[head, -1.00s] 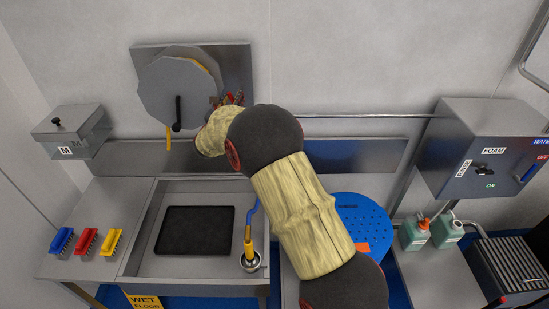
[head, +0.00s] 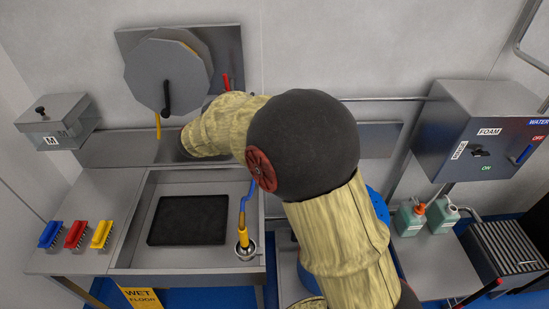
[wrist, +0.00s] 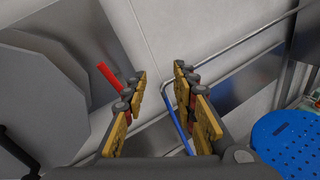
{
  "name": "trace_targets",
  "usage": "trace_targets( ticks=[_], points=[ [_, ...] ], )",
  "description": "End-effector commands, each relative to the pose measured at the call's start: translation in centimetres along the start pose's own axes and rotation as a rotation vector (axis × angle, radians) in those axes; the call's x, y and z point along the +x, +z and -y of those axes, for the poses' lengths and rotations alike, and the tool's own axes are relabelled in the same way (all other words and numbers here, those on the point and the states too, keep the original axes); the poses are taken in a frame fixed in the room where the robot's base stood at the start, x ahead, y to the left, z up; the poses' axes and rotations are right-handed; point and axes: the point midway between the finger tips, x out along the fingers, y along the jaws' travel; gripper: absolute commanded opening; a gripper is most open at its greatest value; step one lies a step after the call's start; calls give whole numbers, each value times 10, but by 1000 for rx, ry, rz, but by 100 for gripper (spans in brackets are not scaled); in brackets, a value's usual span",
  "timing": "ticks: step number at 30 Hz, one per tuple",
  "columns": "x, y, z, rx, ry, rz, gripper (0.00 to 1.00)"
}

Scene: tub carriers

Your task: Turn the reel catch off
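The hose reel (head: 165,75) is a grey faceted drum on a metal wall plate, with a black crank handle (head: 167,98) on its face. A red lever, which looks like the reel catch (head: 226,82), sticks up at the reel's right side. In the wrist view the red catch (wrist: 108,76) slants up and left beside the drum (wrist: 45,95). My gripper (wrist: 161,76) is open and empty, with the catch outside its fingers, past the left one. In the head view my arm hides the gripper, below the reel plate.
Below is a sink with a black mat (head: 188,220) and a blue and yellow wand (head: 243,215). A foam and water control box (head: 475,135) is at right. A blue perforated round top (wrist: 290,142) shows at lower right. A pipe (wrist: 250,50) runs along the wall.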

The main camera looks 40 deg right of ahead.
Motion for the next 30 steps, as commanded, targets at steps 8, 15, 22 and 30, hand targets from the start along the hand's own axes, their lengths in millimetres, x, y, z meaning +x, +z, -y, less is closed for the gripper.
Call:
trace_targets(
  ticks=[8, 15, 22, 30],
  points=[
    [-19, -1, 47, 192, -110, -67, 28],
    [-40, -7, 85, 358, -202, -126, 28],
    [-62, -17, 118, 514, -288, -182, 28],
    [-91, -33, 153, 693, -386, -246, 28]
  ],
)
